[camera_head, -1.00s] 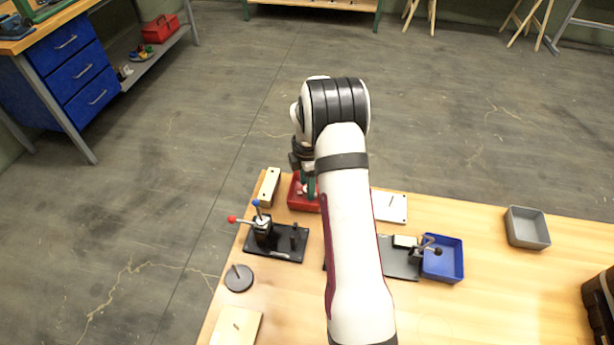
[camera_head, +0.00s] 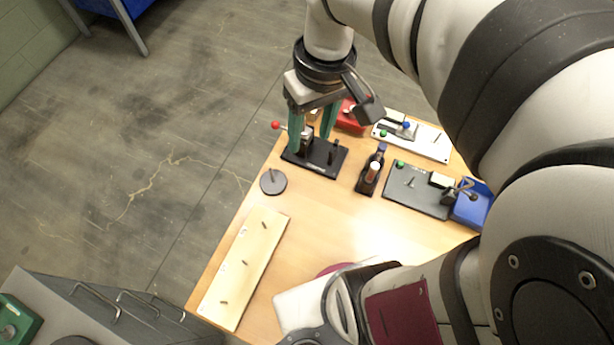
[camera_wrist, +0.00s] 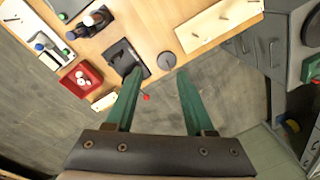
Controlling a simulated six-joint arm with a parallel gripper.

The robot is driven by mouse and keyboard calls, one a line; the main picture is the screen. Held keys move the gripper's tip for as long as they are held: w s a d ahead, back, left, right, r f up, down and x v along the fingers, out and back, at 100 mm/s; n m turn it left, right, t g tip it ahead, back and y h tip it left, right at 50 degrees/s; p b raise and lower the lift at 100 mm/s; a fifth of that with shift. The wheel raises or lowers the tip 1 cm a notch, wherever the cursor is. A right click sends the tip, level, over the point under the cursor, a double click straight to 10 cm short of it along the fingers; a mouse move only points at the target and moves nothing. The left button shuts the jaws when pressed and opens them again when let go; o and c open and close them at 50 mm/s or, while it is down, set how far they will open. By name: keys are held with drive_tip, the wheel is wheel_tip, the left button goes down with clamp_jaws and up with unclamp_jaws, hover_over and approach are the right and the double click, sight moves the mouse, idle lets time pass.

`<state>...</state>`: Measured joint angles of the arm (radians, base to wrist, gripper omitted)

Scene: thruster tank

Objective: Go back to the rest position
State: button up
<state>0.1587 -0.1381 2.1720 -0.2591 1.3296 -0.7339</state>
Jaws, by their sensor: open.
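My gripper (camera_head: 311,134) is open, with two green fingers apart and nothing between them. In the head view it hangs in front of the black lever fixture (camera_head: 322,163) and hides part of it. The wrist view also shows my gripper (camera_wrist: 160,78) open, with bare floor between the fingers and the fixture (camera_wrist: 122,56) beyond the left fingertip. The fixture's lever has a red knob (camera_head: 275,125). My arm fills the right side of the head view.
The wooden table (camera_head: 305,235) holds a round grey disc (camera_head: 273,182), a pale pegged board (camera_head: 243,268), a grey plate (camera_head: 415,190), a white plate (camera_head: 425,145), a blue bin (camera_head: 470,208) and a red bin (camera_head: 350,117). A grey cabinet (camera_head: 110,300) stands lower left.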

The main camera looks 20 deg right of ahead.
drive_tip(key=s+a+f+m, duration=0.1)
drive_tip(key=s+a+m, duration=0.1)
drive_tip(key=s, duration=0.4)
drive_tip(key=s+a+f+m, duration=0.1)
drive_tip(key=s+a+m, duration=0.2)
drive_tip(key=s+m, duration=0.2)
drive_tip(key=shift+s+y, duration=0.3)
drive_tip(key=shift+s, duration=0.25)
